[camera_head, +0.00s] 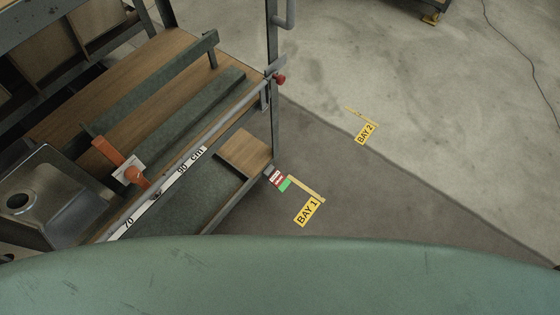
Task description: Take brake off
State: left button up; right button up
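A rack cart with a grey metal frame and wooden shelves (248,154) stands at the left. At its lower right corner, near the floor, is a small tab with red, white and green parts (279,179), which looks like the brake pedal; its exact position is too small to tell. An orange lever (121,160) sits on the cart next to the sink, by a scale marked 70 and 90 cm (163,193). Neither of my grippers is in view. The cart's wheels are not clearly visible.
A steel sink basin (62,190) is at the left. Yellow floor labels read BAY 1 (307,211) and BAY 2 (366,133). A red knob (280,80) is on the cart's upright post. A cable (515,45) lies at the upper right. The floor right of the cart is clear.

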aim_at(278, 178)
jog(key=i+l, duration=0.3)
jog(key=l, duration=0.15)
jog(key=i+l+u, duration=0.1)
jog(key=i+l, duration=0.5)
jog(key=l, duration=0.25)
jog(key=u, duration=0.05)
